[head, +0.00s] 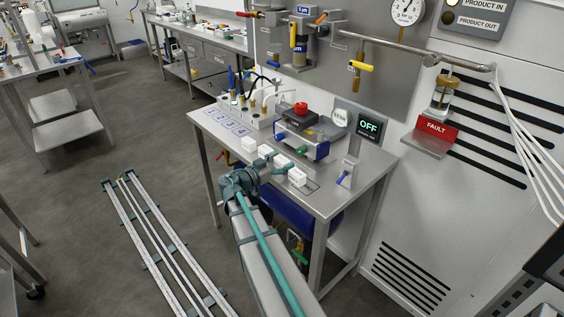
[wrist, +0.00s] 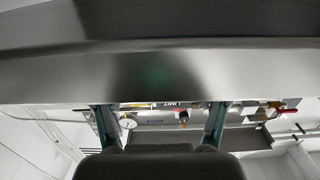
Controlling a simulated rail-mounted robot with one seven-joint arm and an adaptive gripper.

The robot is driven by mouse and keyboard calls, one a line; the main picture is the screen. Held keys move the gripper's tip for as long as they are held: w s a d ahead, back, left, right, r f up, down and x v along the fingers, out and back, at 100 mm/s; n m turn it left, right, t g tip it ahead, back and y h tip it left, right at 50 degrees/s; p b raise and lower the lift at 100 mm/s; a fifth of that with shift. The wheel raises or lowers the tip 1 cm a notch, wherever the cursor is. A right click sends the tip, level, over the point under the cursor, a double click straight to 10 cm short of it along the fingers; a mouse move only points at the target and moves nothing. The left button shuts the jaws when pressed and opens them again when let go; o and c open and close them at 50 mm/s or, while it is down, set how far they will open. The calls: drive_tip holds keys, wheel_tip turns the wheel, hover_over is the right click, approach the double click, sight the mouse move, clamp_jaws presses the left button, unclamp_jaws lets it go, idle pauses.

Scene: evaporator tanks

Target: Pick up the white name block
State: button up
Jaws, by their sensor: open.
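Several white name blocks stand in a row on the steel table, among them one at the left end (head: 248,145) and one at the right end (head: 297,176). I cannot tell which of them the task means. My gripper (head: 287,166) is at the front of the table, close to the row, and partly hides the middle blocks. In the wrist view my gripper (wrist: 160,112) has its two teal fingers spread wide with nothing between them. No white block shows in the wrist view.
The steel table (head: 343,200) carries a numbered strip (head: 227,122), a device with a red button (head: 301,108) and a small upright switch plate (head: 346,171). A blue tank (head: 285,215) is under it. In the wrist view, a blurred metal surface (wrist: 160,70) fills the upper part.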

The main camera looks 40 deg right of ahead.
drive_tip(key=shift+d, duration=0.2)
drive_tip(key=c, duration=1)
drive_tip(key=shift+o, duration=0.2)
